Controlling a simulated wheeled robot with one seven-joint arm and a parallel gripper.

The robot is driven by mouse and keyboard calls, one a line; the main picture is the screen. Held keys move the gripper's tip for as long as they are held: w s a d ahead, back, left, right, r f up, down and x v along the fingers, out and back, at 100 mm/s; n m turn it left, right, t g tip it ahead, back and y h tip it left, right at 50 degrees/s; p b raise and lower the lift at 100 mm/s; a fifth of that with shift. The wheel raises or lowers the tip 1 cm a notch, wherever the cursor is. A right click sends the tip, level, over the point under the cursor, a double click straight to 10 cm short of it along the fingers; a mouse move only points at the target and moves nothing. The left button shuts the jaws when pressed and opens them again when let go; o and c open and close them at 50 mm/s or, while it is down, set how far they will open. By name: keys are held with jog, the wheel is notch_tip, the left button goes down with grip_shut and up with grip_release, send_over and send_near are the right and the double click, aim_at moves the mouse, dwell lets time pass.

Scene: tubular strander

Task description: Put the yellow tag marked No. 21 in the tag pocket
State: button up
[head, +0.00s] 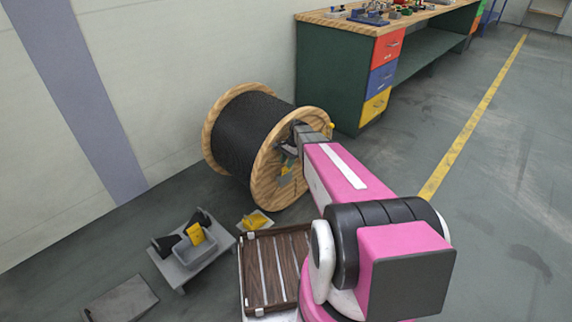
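My arm reaches away to the wooden flange of a cable spool (240,135) wound with black cable. My gripper (287,147) is small and dark in front of that flange; whether its fingers are open or shut does not show. Small yellow and grey-green pieces (287,168) show on the flange just below it; I cannot tell whether one is a tag or the tag pocket. A yellow piece (195,233) stands upright in a grey box on a low grey stand (182,273). Another yellow piece (256,221) lies on a pale plate. No number is readable.
A brown slatted pallet-like platform (255,290) lies close to my arm. A grey flat block (122,300) is at the lower left. A green workbench (336,75) with coloured drawers stands behind the spool. The floor right of the yellow line (470,130) is clear.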

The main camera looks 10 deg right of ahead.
jog(key=v, duration=0.9)
jog(key=shift+d+r, duration=0.15)
jog(key=shift+r, duration=0.15)
jog(key=s+a+r+n+t+h, duration=0.1)
jog(key=s+n, duration=0.4)
jog(key=s, duration=0.6)
jog(key=s+a+r+n+t+h, duration=0.1)
jog(key=s+n, duration=0.4)
jog(key=s, duration=0.7)
jog(key=shift+a+r+n+h, duration=0.3)
jog(key=shift+a+r+h, duration=0.55)
jog(key=shift+h, duration=0.15)
